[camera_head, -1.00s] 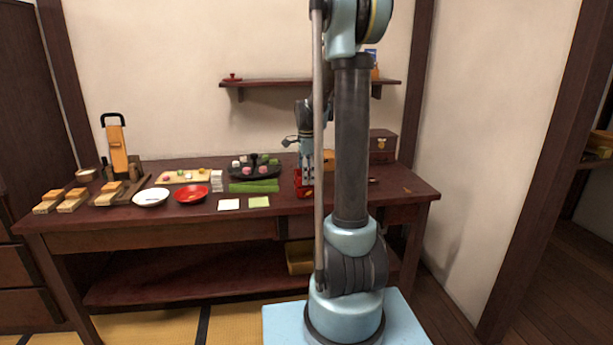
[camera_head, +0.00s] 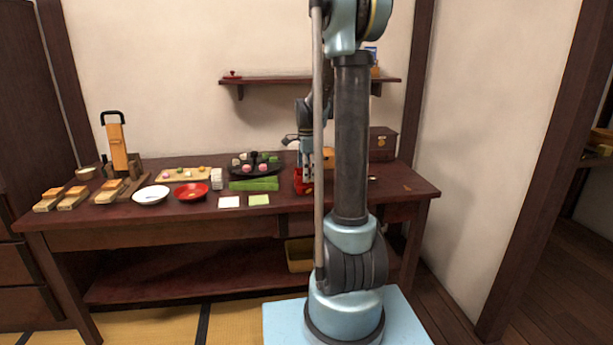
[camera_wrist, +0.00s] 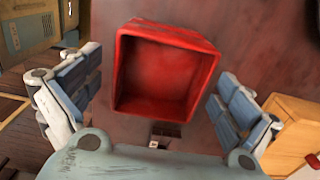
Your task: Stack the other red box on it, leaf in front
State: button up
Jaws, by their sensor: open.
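A red, open-topped, empty box (camera_wrist: 165,75) lies between the two fingers of my gripper (camera_wrist: 150,100) in the wrist view. In the head view, red box surface (camera_head: 304,188) shows on the table below my gripper (camera_head: 305,168), partly hidden by my arm. I cannot tell there whether it is one box or two. No leaf mark is clear on the red surfaces. Another small red patch (camera_wrist: 313,161) shows at the right edge of the wrist view.
The dark table (camera_head: 330,203) carries a green strip (camera_head: 254,184), a black tray of sweets (camera_head: 241,172), a red bowl (camera_head: 191,198) and a white bowl (camera_head: 151,196) to the left. A wooden chest (camera_head: 382,143) stands behind, right. Free tabletop lies at the right front.

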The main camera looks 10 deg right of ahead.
notch_tip(320, 180, up, 12)
jog(key=shift+f, duration=0.15)
dwell(0.4)
